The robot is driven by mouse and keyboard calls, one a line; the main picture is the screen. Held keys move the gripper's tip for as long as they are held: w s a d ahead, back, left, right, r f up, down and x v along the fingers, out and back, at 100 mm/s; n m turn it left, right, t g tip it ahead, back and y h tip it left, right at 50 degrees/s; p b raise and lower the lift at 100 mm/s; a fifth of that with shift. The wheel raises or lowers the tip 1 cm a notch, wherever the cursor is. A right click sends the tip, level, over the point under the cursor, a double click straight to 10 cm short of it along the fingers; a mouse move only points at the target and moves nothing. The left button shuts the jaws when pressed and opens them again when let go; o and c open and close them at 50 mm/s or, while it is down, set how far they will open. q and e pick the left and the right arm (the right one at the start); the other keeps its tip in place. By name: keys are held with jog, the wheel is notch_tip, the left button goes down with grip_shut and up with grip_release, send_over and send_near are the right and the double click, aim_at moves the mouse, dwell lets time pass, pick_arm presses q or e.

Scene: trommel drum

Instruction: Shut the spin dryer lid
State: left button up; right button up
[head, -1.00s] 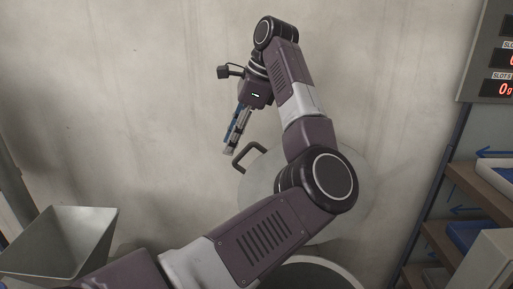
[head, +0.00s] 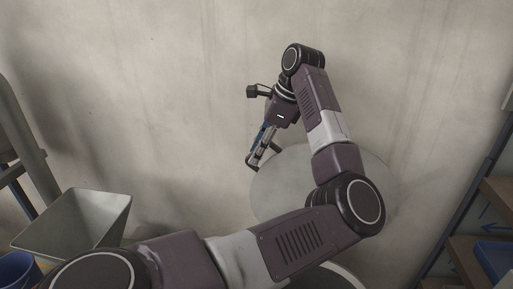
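The spin dryer lid (head: 283,190) is a pale round disc raised up in front of the wall, partly hidden behind my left arm. Its dark handle (head: 248,159) shows at the lid's upper left edge. Below the lid, the rim of the round drum opening (head: 345,272) shows at the bottom edge, mostly covered by my arm. My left gripper (head: 258,158) points down with its fingers over the handle in the head view. I cannot tell whether they touch or grip it. My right gripper is not in view.
A grey metal hopper (head: 75,222) stands at the lower left, with a blue bin (head: 17,270) beside it. Shelves with a blue tray (head: 497,258) stand at the right. A bare wall (head: 170,90) fills the back.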

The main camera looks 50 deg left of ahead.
pick_arm(q)
jog(key=shift+s+f, duration=0.1)
jog(key=shift+f, duration=0.2)
grip_shut()
jog(key=shift+a, duration=0.1)
